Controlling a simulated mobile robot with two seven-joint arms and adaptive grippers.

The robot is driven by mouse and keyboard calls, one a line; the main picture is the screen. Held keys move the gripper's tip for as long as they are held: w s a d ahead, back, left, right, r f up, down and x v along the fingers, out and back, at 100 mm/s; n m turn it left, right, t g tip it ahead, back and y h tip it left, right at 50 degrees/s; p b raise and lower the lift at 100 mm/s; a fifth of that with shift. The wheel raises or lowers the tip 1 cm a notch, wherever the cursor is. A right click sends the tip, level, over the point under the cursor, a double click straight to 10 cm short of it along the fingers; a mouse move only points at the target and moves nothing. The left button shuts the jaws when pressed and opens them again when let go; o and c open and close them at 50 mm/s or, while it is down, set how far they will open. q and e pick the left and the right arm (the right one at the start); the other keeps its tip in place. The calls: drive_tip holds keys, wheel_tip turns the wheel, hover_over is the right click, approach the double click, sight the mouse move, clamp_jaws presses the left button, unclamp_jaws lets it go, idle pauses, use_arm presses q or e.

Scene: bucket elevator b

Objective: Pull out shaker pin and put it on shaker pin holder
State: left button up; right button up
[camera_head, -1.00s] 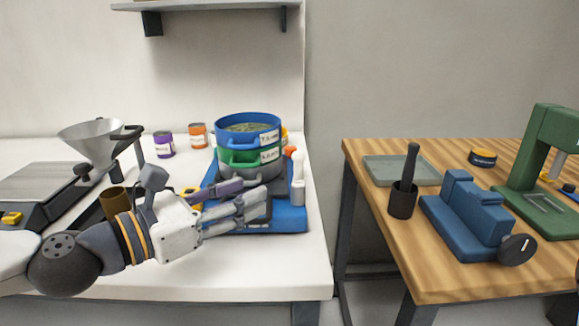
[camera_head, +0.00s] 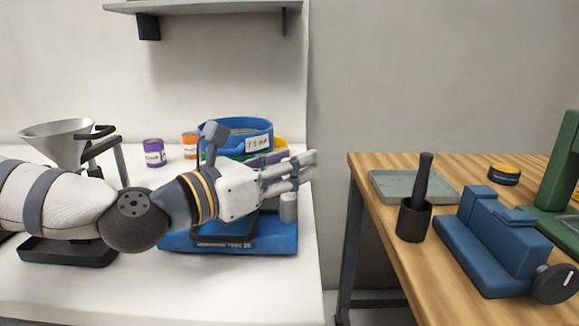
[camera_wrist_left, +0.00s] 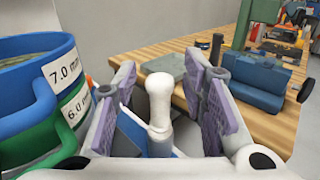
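My left gripper (camera_head: 300,170) is open in front of the sieve shaker, its fingers pointing right. In the left wrist view a white round-topped pin (camera_wrist_left: 159,102) stands upright between the spread purple finger pads, with no clear contact; I take it for the shaker pin. Its lower grey cylinder (camera_head: 288,208) shows below the fingers in the head view, at the right side of the blue shaker base (camera_head: 230,246). The gripper hides the pin's top there. I cannot make out which part is the pin holder. My right gripper is not in view.
Blue (camera_head: 222,142) and green (camera_wrist_left: 58,142) sieves stand close beside the gripper. A metal funnel (camera_head: 60,140) and purple can (camera_head: 154,152) are to the left. Across a gap, the wooden table (camera_head: 390,262) holds a mortar (camera_head: 413,220) and a blue device (camera_head: 490,240).

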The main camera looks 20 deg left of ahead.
use_arm(q)
drive_tip(key=shift+c, duration=0.4)
clamp_jaws()
drive_tip(key=shift+r+p, duration=0.35)
drive_tip(key=shift+r, duration=0.35)
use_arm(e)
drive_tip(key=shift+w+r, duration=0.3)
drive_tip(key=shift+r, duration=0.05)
use_arm(q)
drive_tip(key=shift+r+p, duration=1.2)
drive_tip(key=shift+r, duration=1.55)
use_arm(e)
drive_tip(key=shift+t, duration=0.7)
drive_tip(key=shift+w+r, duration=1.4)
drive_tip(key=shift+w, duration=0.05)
use_arm(q)
wheel_tip(320, 180, up, 4)
drive_tip(key=shift+f+p, duration=0.1)
drive_tip(key=shift+p, duration=0.6)
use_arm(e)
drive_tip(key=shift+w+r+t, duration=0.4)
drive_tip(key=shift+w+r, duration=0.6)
